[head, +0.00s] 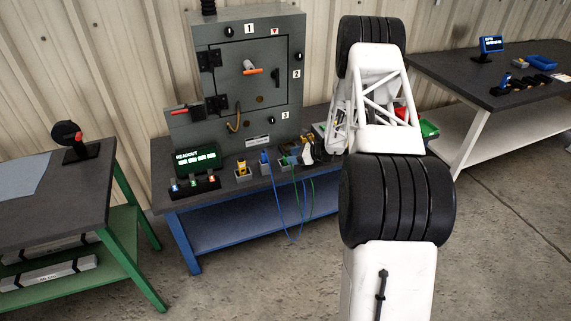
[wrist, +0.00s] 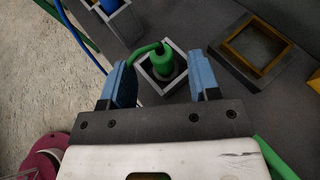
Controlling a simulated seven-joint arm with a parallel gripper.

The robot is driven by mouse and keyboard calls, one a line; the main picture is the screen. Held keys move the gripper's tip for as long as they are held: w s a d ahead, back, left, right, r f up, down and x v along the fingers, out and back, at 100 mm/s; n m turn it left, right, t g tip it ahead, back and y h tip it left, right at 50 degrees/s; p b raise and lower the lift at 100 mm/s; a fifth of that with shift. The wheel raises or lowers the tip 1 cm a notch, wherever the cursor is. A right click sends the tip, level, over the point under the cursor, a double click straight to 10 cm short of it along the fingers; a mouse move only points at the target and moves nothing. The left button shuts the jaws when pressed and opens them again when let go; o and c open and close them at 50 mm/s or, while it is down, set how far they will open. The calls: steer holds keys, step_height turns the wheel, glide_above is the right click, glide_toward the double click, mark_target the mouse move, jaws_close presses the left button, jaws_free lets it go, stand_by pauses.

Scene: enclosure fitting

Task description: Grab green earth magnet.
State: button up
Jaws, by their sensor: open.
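The green earth magnet (wrist: 165,62) stands in a small grey square holder (wrist: 146,84) on the dark bench top in the wrist view. A green cable runs from it to the left, past the left finger. My gripper (wrist: 160,66) is open, with one blue finger on each side of the magnet. Gaps show between the fingers and the magnet, and I cannot tell how far down the fingers reach. In the head view my arm extends over the right part of the bench, and I cannot make out the magnet there.
A blue plug (wrist: 109,5) sits in another holder at the upper left of the wrist view. An empty square frame (wrist: 266,48) is at the right.

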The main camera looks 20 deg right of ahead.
mark_target(285, 156)
steer(key=shift+x, duration=2.05)
jaws_close()
steer(key=shift+r, duration=0.1)
steer(key=shift+r, duration=0.7)
steer(key=shift+w+r, duration=0.1)
steer(key=shift+r, duration=0.85)
steer(key=s+a+r, duration=0.1)
steer(key=s+a, duration=0.2)
steer(key=s, duration=1.2)
steer(key=shift+s+a+r, duration=0.15)
steer(key=shift+s+r, duration=0.1)
steer(key=shift+s, duration=0.15)
